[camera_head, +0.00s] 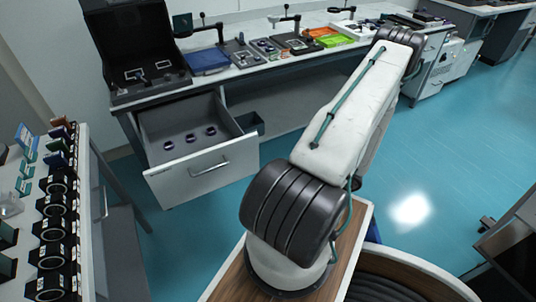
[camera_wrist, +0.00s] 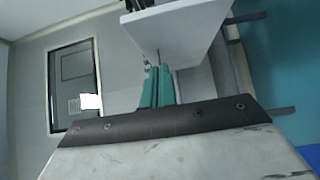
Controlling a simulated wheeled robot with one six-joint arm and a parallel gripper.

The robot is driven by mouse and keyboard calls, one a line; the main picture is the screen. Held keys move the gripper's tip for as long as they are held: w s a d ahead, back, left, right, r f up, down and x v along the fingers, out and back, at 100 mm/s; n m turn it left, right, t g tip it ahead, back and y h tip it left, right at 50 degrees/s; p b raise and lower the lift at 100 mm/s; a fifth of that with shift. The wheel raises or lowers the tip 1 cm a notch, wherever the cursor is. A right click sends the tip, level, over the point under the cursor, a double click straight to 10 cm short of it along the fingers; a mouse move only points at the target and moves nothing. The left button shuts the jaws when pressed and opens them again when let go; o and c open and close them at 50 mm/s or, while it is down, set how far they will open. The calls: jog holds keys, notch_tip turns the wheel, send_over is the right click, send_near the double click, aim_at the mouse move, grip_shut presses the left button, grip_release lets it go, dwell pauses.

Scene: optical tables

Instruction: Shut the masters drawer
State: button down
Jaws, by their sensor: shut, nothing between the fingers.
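The masters drawer (camera_head: 199,168) stands pulled out from under the bench at the left in the head view. Its front is pale with a bar handle (camera_head: 209,168), and several small dark round pieces lie inside its grey tray. In the wrist view my gripper (camera_wrist: 157,84) shows as teal fingers, shut and empty. A pale flat panel (camera_wrist: 185,32) is just beyond the fingertips; I cannot tell if it is the drawer's front, or if the fingers touch it. In the head view the gripper is hidden behind my arm.
The bench (camera_head: 285,60) above the drawer carries an open black case (camera_head: 138,60), a blue box (camera_head: 205,61) and several small instruments. A side table (camera_head: 85,190) with rows of optics stands at the left. Teal floor (camera_head: 440,130) is clear at the right.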

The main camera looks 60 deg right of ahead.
send_near(251, 149)
jog(key=w+a, duration=0.2)
jog(key=a, duration=0.1)
jog(key=w, duration=0.1)
jog(key=w+d, duration=0.1)
jog(key=w, duration=0.1)
jog(key=shift+d+f, duration=0.1)
jog(key=shift+f, duration=0.05)
jog(key=shift+w+d, duration=0.25)
jog(key=shift+w, duration=0.15)
